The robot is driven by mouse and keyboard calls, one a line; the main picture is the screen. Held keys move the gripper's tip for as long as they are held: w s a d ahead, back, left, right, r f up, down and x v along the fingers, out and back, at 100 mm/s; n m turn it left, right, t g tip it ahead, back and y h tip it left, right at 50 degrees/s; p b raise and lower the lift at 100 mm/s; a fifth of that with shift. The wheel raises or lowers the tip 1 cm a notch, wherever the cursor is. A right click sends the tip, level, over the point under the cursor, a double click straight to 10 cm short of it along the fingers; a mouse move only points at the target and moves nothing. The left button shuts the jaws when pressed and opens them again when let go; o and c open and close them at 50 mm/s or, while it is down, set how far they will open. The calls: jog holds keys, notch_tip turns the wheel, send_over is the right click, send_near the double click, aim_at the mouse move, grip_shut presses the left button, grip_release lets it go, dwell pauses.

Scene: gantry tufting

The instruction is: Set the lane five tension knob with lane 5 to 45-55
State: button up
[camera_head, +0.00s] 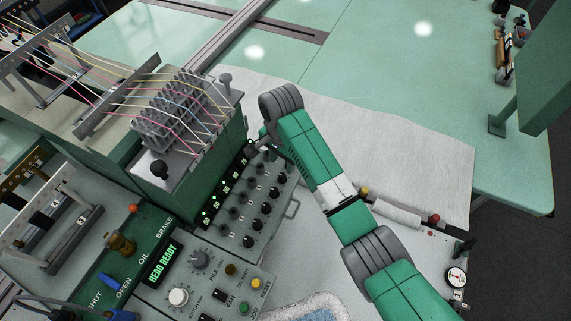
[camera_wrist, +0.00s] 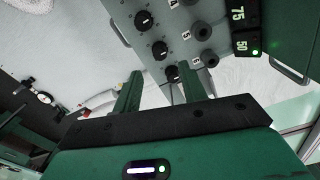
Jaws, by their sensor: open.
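The gripper is open, and I cannot tell whether a finger touches the knob.
Neighbouring black knobs (camera_wrist: 160,50) and grey posts (camera_wrist: 200,30) stand close by. Another display (camera_wrist: 237,13) reads 75. A metal handle (camera_head: 292,209) projects at the panel's right side. Threads run over a tensioner block (camera_head: 172,125) behind. White fabric (camera_head: 400,145) covers the table on the right.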

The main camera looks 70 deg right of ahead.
aim_at(282, 175)
notch_tip(282, 175, down, 6)
jog(key=shift+f, duration=0.25)
grip_shut()
